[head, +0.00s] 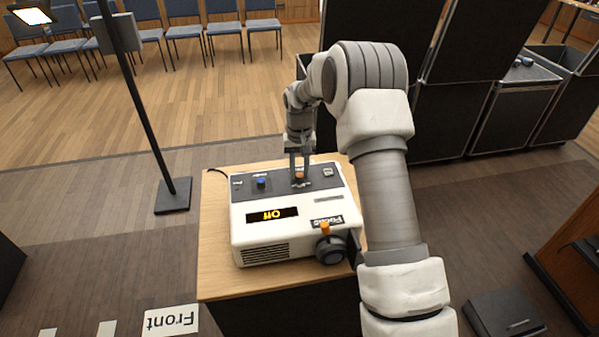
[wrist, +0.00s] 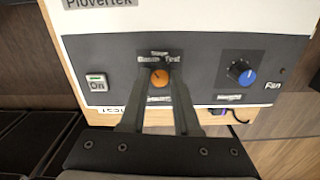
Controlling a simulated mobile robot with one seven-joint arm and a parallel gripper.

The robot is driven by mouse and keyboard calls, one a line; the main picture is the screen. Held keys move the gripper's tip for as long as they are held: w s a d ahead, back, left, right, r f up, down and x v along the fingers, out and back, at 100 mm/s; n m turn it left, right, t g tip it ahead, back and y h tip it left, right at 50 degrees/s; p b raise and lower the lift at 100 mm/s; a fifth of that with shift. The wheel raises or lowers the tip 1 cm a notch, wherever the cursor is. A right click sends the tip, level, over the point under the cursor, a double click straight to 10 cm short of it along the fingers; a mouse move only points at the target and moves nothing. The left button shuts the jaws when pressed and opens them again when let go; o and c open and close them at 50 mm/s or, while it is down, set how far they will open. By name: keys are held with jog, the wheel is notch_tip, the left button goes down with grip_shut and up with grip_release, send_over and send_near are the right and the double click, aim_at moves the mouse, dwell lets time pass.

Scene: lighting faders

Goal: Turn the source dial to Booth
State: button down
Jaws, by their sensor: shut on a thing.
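The dial also shows in the head view (head: 299,175). My gripper (head: 300,182) reaches down onto the panel, its fingers shut on the orange dial's sides. In the wrist view, the gripper (wrist: 159,90) flanks the dial, and its pointer direction cannot be made out.
A blue dial (wrist: 241,71) sits right of the orange one in the wrist view, and a switch marked "On" (wrist: 97,83) left of it. A stand pole (head: 140,95) rises left of the table (head: 215,270).

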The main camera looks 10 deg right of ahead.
aim_at(299, 175)
jog(key=shift+n, duration=0.6)
jog(key=c, duration=0.6)
grip_release()
jog(key=shift+c, duration=0.2)
notch_tip(299, 175, up, 18)
jog(key=shift+f, duration=0.25)
jog(key=shift+r, duration=0.1)
